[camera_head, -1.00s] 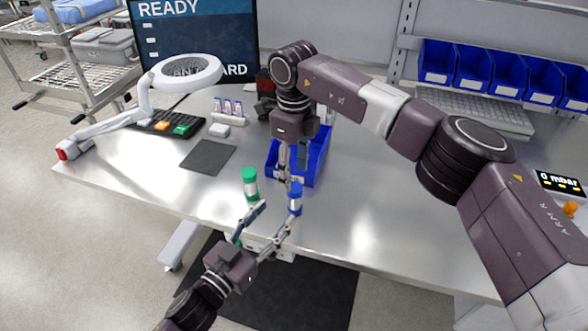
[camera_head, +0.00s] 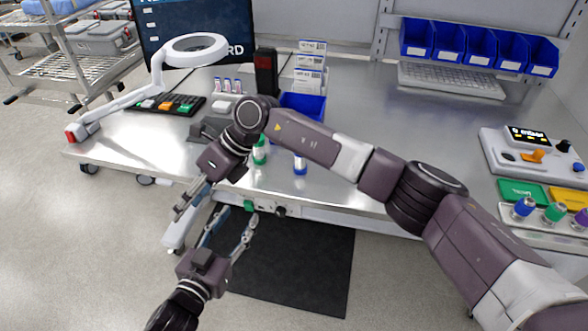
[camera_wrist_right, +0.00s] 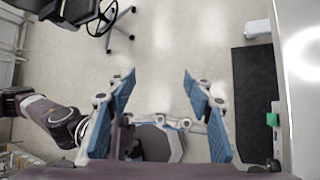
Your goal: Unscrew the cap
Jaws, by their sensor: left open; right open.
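Two vials stand on the steel table near its front edge. The green vial (camera_head: 260,152) is partly hidden behind my right wrist.
A blue bin (camera_head: 313,104) stands behind the vials. A green part (camera_head: 249,206) sits at the table's front edge. A magnifier lamp (camera_head: 194,50) is at the left. A rack with capped vials (camera_head: 553,212) and a control box (camera_head: 530,145) are at the right.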

